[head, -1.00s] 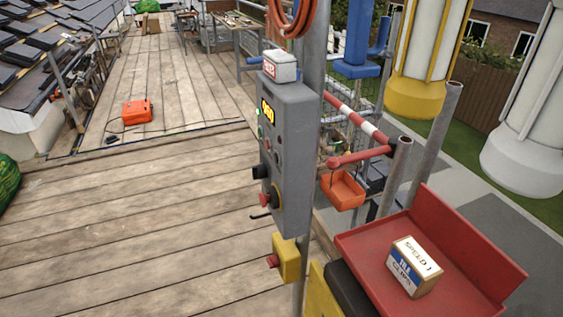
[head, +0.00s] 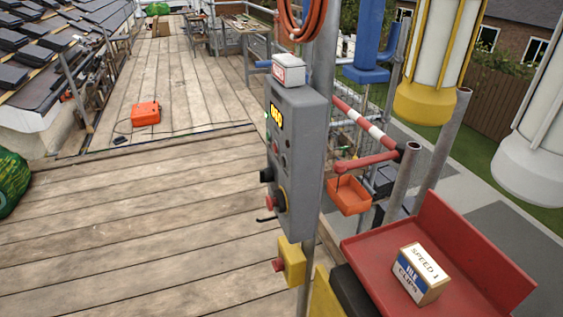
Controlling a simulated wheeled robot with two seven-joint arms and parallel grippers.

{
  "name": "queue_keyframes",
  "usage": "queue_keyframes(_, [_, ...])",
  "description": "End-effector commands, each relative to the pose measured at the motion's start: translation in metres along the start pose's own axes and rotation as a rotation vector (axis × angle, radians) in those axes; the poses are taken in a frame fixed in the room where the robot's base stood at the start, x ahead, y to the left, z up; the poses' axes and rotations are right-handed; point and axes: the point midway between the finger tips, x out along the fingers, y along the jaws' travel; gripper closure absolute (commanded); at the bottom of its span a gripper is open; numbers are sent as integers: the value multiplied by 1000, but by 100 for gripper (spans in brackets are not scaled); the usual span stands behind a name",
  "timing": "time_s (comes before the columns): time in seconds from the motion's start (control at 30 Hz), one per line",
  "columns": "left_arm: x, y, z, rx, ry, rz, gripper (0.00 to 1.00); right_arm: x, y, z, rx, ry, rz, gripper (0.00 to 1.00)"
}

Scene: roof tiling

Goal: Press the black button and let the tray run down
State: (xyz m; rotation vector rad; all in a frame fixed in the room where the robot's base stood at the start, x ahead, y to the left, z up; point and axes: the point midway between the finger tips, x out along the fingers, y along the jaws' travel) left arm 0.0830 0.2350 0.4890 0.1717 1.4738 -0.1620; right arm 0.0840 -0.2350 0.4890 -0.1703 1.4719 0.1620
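A black button-like part (head: 266,174) sticks out low on that face, just above a red one (head: 270,202). It is seen nearly edge-on, so I cannot tell whether it is pressed. A red tray (head: 385,240) with a raised back stands at the lower right. Neither of my grippers is in view.
A yellow box with a red button (head: 291,262) sits below the control box. An orange bin (head: 349,195) is near a red-and-white bar (head: 362,122). White cylinders hang at upper right, one yellow-ended (head: 425,103). An orange case (head: 145,113) lies on the otherwise fairly clear planks (head: 130,200).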

Motion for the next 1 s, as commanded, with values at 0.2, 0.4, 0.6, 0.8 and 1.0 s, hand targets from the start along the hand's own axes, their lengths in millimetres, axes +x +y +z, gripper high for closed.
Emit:
queue_keyframes(0.2, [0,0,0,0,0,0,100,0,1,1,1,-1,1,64])
queue_keyframes(0.4, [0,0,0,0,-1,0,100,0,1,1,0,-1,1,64])
queue_keyframes(0.6, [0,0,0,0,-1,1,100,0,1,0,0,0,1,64])
queue_keyframes(0.8, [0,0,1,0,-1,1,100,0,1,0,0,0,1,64])
queue_keyframes(1.0, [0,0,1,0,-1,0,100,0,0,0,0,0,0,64])
